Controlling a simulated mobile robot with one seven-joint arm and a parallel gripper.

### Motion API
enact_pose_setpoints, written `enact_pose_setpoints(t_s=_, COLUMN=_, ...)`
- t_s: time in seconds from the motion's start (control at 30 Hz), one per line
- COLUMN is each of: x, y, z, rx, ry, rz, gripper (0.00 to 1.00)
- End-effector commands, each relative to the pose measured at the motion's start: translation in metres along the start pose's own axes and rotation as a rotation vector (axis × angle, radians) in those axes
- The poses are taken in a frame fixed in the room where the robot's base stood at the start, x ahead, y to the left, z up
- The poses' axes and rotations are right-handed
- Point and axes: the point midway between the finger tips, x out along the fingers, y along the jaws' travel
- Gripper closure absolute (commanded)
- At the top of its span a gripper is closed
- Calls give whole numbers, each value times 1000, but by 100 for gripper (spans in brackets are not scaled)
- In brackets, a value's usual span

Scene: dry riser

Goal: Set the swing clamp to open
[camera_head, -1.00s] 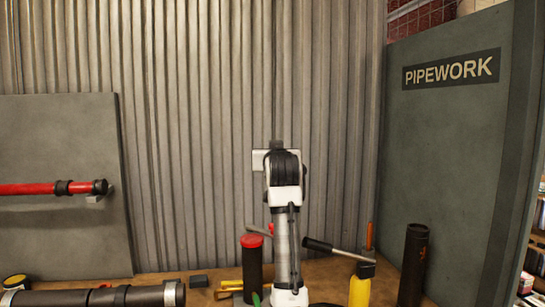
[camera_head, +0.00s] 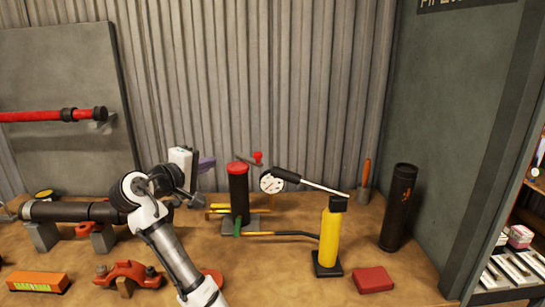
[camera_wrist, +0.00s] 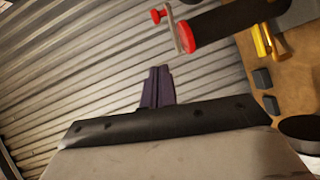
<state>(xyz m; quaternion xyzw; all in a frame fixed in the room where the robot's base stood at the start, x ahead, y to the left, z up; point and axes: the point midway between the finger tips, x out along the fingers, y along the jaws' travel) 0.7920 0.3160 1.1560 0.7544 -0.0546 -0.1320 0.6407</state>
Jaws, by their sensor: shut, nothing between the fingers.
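I cannot tell for sure which fixture is the swing clamp. A dark upright cylinder with a red cap (camera_head: 238,195) stands on a grey base, with a thin grey bar and red knob (camera_head: 257,157) at its top; the red cap also shows in the wrist view (camera_wrist: 207,26). To its right, a yellow post (camera_head: 330,238) on a black base has a black head with a thin rod running left to a black grip and a pale round disc (camera_head: 271,183). My gripper (camera_head: 208,163) is shut and empty, left of the red-capped cylinder. Its purple fingers show in the wrist view (camera_wrist: 158,86).
A black pipe (camera_head: 75,212) lies on supports at left. An orange box (camera_head: 38,281), an orange-red clamp (camera_head: 130,273) and a red block (camera_head: 373,280) lie in front. A tall black tube (camera_head: 398,208) stands at right. A corrugated wall (camera_head: 280,80) closes the back.

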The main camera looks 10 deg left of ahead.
Motion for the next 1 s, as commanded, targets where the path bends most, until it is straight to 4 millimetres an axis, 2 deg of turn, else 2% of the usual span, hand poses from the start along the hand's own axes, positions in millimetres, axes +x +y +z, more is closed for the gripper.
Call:
enact_pose_setpoints(t_s=0.07, x=-7, y=-3, z=-3, rx=-19, ry=-2, rz=5, gripper=100)
enact_pose_setpoints(t_s=0.17, x=-2, y=-2, z=-2, rx=-25, ry=-7, rz=7, gripper=100)
enact_pose_setpoints(t_s=0.27, x=12, y=-1, z=-2, rx=-25, ry=-8, rz=7, gripper=100)
enact_pose_setpoints(t_s=0.67, x=96, y=1, z=-1, rx=-24, ry=-8, rz=5, gripper=100)
enact_pose_setpoints(t_s=0.8, x=109, y=0, z=16, rx=-22, ry=-7, rz=6, gripper=100)
enact_pose_setpoints(t_s=1.0, x=119, y=-1, z=26, rx=-21, ry=-5, rz=7, gripper=100)
